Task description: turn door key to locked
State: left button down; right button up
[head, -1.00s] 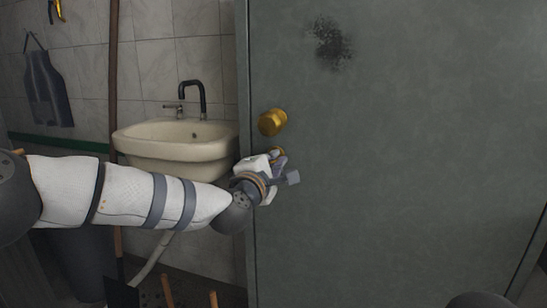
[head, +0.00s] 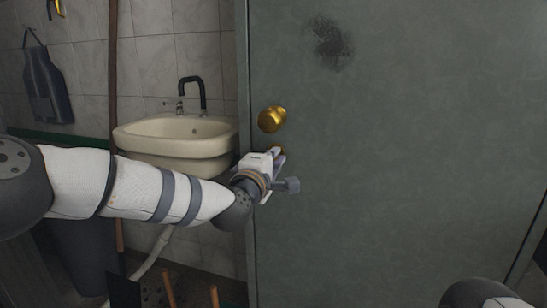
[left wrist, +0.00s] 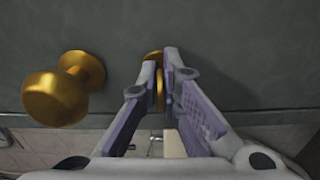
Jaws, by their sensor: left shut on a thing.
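The grey-green door (head: 400,140) carries a round brass knob (head: 272,119), with a small brass lock (head: 278,150) below it. My left gripper (head: 279,159) is at this lock, below the knob. In the left wrist view my left gripper (left wrist: 165,75) has its two purple-lined fingers closed in on the brass piece (left wrist: 158,84) at the lock. The knob (left wrist: 55,97) stands to the left there, clear of the fingers. The key's shape is mostly hidden between the fingers, and I cannot tell its angle. My right gripper is out of view.
A cream sink (head: 180,137) with a dark tap stands left of the door, behind my left arm. A dark apron (head: 46,85) hangs on the tiled wall. Wooden handles stand low by the door edge. The door face to the right is clear.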

pick_arm(q)
jog(key=c, duration=1.8)
grip_release()
jog(key=v, duration=1.2)
jog(key=shift+r, duration=0.1)
